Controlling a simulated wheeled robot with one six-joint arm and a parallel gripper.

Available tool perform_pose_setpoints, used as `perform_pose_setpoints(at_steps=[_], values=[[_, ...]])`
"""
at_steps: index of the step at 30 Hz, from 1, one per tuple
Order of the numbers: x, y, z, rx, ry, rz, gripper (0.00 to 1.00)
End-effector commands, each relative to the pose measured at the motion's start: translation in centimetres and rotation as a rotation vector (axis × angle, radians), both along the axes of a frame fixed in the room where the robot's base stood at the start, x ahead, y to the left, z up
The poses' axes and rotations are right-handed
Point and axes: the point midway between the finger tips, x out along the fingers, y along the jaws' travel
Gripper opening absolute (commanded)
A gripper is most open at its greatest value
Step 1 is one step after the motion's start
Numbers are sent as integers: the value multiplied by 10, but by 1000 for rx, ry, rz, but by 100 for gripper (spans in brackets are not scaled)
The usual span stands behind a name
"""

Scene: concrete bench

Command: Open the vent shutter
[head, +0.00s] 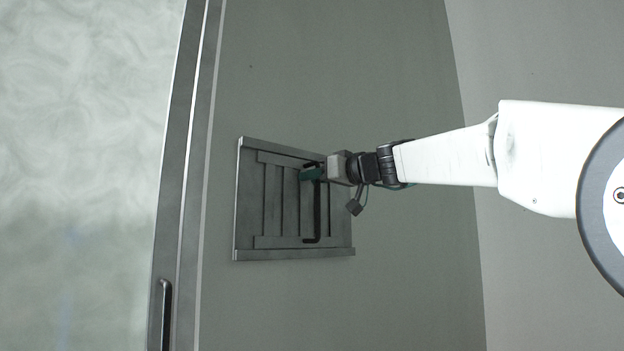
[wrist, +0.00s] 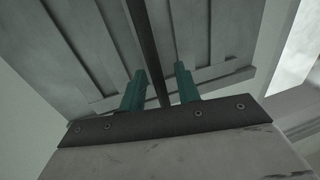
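The vent shutter (head: 272,200) is a grey slatted panel on the wall, set between two rails, in the head view. It also fills the upper part of the wrist view (wrist: 85,50). A black bar handle (head: 317,222) runs along its right side. My gripper (head: 308,174) is at the upper end of this handle. In the wrist view its two green fingers (wrist: 160,69) stand apart, with the dark handle bar (wrist: 147,35) between them. Gaps show on both sides of the bar, so the gripper is open around it and not clamped. The fingertips partly hide the handle's upper end in the head view.
A large pale pane (head: 80,150) in a dark frame (head: 180,150) lies left of the shutter, with a dark handle (head: 163,315) low on it. The grey wall (head: 400,270) around the shutter is clear.

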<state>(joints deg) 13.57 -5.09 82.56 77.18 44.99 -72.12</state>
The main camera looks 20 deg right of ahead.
Motion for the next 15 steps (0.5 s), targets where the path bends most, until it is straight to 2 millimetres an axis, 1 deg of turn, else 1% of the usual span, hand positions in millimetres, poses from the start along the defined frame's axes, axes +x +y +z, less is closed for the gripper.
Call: perform_pose_setpoints(at_steps=[1,4,12,14,15], values=[[4,3,0,1,0,1,32],[9,6,0,1,0,1,32],[10,6,0,1,1,0,32],[10,6,0,1,1,0,16],[10,6,0,1,1,0,5]])
